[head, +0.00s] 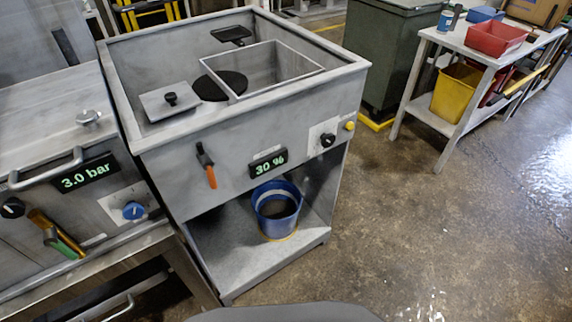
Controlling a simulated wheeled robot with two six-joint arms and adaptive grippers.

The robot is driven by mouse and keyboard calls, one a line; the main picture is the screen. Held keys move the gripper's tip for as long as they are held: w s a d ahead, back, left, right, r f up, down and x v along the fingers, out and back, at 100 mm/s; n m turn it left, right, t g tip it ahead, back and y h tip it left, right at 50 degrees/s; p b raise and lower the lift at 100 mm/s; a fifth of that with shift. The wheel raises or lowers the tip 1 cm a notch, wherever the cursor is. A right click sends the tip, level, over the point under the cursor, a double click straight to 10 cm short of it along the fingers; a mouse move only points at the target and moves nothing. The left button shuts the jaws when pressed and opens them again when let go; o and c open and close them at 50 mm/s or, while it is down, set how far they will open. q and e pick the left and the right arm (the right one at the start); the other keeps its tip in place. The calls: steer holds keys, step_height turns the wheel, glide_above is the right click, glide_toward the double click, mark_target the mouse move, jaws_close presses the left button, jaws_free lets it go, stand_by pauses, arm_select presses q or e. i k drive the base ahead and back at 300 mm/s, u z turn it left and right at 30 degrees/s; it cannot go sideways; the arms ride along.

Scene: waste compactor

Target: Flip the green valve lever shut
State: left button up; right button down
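The green valve lever (66,244) is at the lower left, on the front of the grey metal unit with the 3.0 bar display (87,176). Its green handle slants down to the right from a brass-coloured valve body (42,222). I cannot tell from this view whether the valve is open or shut. Neither of my grippers is in view, and nothing hides the green handle.
A blue knob (133,210) and a black knob (13,208) flank the valve, with a bar handle (46,170) above. The adjoining sink unit (237,130) has an orange-tipped lever (208,168) and a blue bucket (277,207) below.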

mark_target(50, 235)
steer(key=u, duration=1.7)
steer(key=k, duration=1.35)
steer(key=u, duration=0.45)
steer(key=i, duration=1)
steer(key=u, duration=0.7)
